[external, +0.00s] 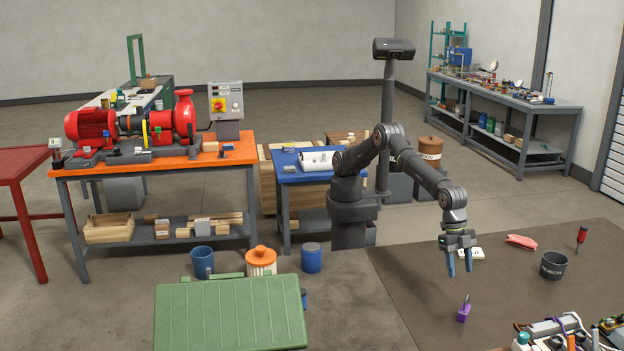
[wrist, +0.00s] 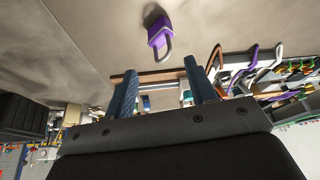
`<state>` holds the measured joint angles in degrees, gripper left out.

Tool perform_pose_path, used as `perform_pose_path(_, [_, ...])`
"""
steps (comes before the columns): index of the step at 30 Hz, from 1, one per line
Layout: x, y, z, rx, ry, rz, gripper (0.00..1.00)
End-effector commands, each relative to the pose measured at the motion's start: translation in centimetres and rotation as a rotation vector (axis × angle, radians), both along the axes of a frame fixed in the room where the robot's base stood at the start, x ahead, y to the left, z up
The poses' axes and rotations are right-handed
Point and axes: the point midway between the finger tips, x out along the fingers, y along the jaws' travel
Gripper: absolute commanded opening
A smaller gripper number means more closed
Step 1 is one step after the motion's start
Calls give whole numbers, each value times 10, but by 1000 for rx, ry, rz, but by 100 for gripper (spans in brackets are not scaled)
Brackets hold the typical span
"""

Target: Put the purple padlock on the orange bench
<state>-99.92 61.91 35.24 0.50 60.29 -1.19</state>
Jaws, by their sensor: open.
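The purple padlock (external: 463,313) sits on the dark brown table at the front right, its shackle pointing up in the external view. It also shows in the wrist view (wrist: 159,37), beyond the fingertips. My gripper (external: 459,273) points down above the table, a little behind and above the padlock, with its blue fingers apart and nothing between them. The two fingers show in the wrist view (wrist: 160,74), and the padlock is clear of them. The orange bench (external: 152,169) stands at the left, with the red pump and motor on top.
A control box (external: 226,100) stands on the orange bench's right part. A blue bench (external: 297,175) is beside it. On the brown table are a dark cup (external: 552,265), a red screwdriver (external: 581,237), a pink item (external: 521,241) and clutter at the front right. A green case (external: 230,313) is at front.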

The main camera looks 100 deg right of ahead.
Motion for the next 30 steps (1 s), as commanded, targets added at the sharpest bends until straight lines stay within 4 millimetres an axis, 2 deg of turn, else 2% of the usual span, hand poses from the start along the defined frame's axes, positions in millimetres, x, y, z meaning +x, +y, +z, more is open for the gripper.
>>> perform_pose_path(13, [0,0,0,0,-4,3,51])
perform_pose_path(17, [-3,-7,-9,-6,-79,68,51])
perform_pose_path(20, [-8,-18,-24,-19,-236,207,51])
perform_pose_path(24, [-16,-39,-44,-55,-549,501,51])
perform_pose_path(30, [-34,-62,-56,-134,-1009,957,51])
